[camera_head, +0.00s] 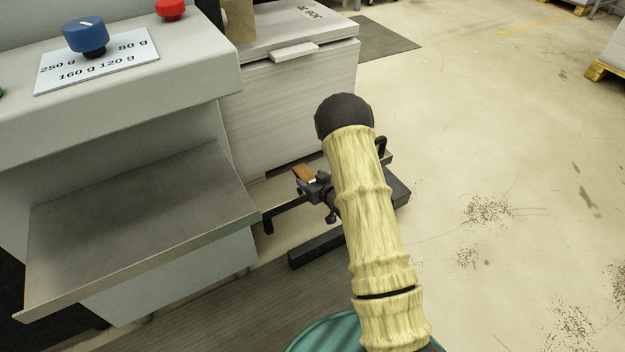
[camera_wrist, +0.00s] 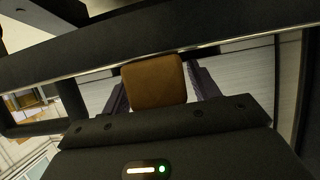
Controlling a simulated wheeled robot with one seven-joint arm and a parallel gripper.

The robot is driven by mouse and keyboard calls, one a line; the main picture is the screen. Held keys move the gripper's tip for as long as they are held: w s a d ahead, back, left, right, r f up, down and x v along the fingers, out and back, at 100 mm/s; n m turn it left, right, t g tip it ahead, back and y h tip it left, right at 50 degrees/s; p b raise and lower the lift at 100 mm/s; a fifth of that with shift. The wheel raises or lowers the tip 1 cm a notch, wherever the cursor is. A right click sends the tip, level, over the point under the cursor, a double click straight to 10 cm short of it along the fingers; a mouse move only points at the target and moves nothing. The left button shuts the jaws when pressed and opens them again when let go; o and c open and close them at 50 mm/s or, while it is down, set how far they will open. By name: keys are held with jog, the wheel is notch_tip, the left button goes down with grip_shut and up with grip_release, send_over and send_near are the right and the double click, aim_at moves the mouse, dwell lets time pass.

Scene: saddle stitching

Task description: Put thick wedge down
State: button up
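The thick wedge, a brown block (camera_head: 303,173), shows small in the head view, just left of my sleeved arm. In the wrist view the wedge (camera_wrist: 153,82) sits between the two purplish fingers of my gripper (camera_wrist: 158,95), one on each side of it. My gripper (camera_head: 308,182) appears shut on the wedge and holds it beside the grey machine, low by its white panel. The fingertips are partly hidden by the wedge and a dark bar.
A bare metal shelf (camera_head: 140,215) juts from the machine at left. A blue knob (camera_head: 86,36) and a red button (camera_head: 171,9) sit on top. A dark bar (camera_head: 286,207) lies near my gripper; a dark bar (camera_wrist: 150,40) crosses the wrist view. The floor at right is open.

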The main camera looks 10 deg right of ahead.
jog(key=shift+s+r, duration=0.2)
jog(key=shift+r, duration=0.05)
jog(key=p+v, duration=0.5)
jog(key=v, duration=0.6)
jog(key=shift+s+d, duration=0.15)
jog(key=shift+s, duration=0.2)
jog(key=shift+r, duration=0.1)
notch_tip(320, 180, up, 9)
jog(key=s+m+g+h, duration=0.2)
jog(key=g+h, duration=0.2)
jog(key=s+a+r+g, duration=0.1)
jog(key=s+r+g, duration=0.2)
jog(key=s, duration=0.5)
jog(key=s+a+r+m+g, duration=0.1)
jog(key=s+a+r+g, duration=0.1)
jog(key=s+r, duration=0.4)
jog(key=s+g, duration=0.1)
jog(key=s, duration=0.2)
jog(key=shift+a+r+m, duration=0.25)
jog(key=shift+r+m, duration=0.05)
